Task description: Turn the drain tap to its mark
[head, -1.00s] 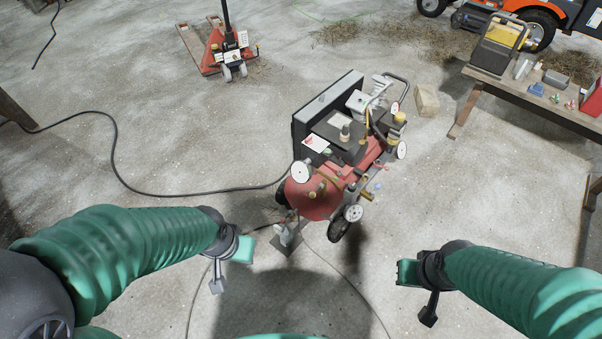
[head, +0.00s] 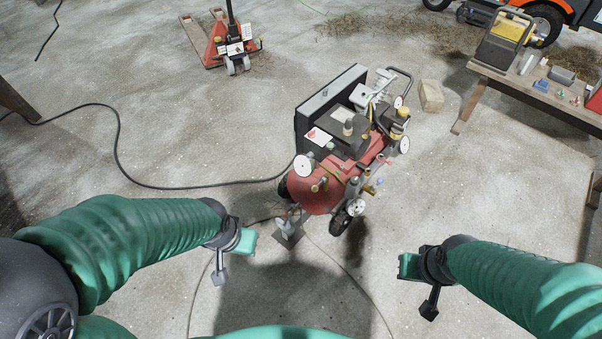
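The red machine with a tank (head: 318,198) stands on wheels on the concrete floor in the middle of the head view. Small brass-coloured fittings (head: 369,190) stick out at its right side. A small grey metal piece on a square plate (head: 288,231) sits on the floor at its front end. I cannot tell which part is the drain tap, and no mark can be made out. My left gripper (head: 232,258) is at lower left, apart from the machine. My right gripper (head: 419,285) is at lower right, also apart from it. Neither appears to hold anything.
A black cable (head: 118,150) runs over the floor to the machine. A wooden bench (head: 520,92) with tools stands at right, a pale block (head: 431,96) behind the machine, a red pallet jack (head: 225,42) at the back. Floor between my grippers and the machine is mostly clear.

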